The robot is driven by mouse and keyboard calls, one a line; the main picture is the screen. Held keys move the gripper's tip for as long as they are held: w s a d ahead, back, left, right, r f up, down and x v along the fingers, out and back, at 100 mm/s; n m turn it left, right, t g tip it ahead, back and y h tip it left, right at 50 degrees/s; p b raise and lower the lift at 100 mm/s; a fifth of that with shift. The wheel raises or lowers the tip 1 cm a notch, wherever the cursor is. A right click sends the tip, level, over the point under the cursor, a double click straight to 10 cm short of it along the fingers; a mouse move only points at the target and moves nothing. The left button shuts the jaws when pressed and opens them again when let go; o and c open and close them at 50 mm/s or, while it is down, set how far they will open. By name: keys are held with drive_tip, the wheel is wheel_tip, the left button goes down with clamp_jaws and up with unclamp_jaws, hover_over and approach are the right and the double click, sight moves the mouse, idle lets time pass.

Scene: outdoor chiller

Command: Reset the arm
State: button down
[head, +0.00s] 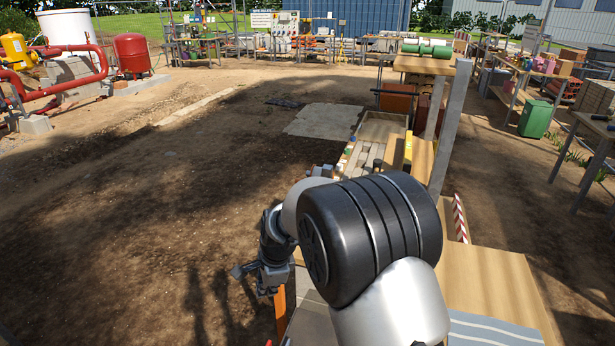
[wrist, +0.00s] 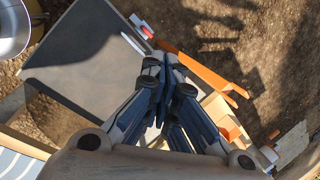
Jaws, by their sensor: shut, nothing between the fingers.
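My arm reaches out from the bottom of the head view, with a large black joint in front. My gripper (head: 262,280) hangs at the arm's end, left of the black joint, above the ground beside the wooden bench. In the wrist view my gripper (wrist: 171,75) points away from the camera. Its fingers are drawn together and nothing is between them. Below it in the wrist view lie a dark grey flat panel (wrist: 90,55) and an orange forked part (wrist: 215,72).
A wooden bench top (head: 490,285) stands right of my arm. A wooden tray (head: 382,128) and a table with green rolls (head: 425,50) stand beyond. A green bin (head: 535,118) is at right. Red pipes (head: 60,75) are far left. Open dirt ground (head: 150,220) fills the left.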

drive_tip(key=s+d+r+n+t, duration=0.1)
drive_tip(key=s+d+r+n, duration=0.2)
drive_tip(key=s+d+r, duration=0.5)
drive_tip(key=s+d+r+n, duration=0.35)
drive_tip(key=d+r, duration=0.25)
drive_tip(key=r, duration=0.4)
drive_tip(key=s+d+r+n+h, duration=0.1)
drive_tip(key=s+d+n, duration=0.3)
drive_tip(key=s, duration=0.5)
drive_tip(key=s+d+r+n+t+h, duration=0.1)
drive_tip(key=s+d+n, duration=0.2)
drive_tip(key=s+d, duration=0.3)
drive_tip(key=s, duration=0.4)
drive_tip(key=shift+d+n+t, duration=0.3)
drive_tip(key=shift+n, duration=0.05)
drive_tip(key=c, duration=2.3)
unclamp_jaws()
drive_tip(key=shift+r, duration=0.1)
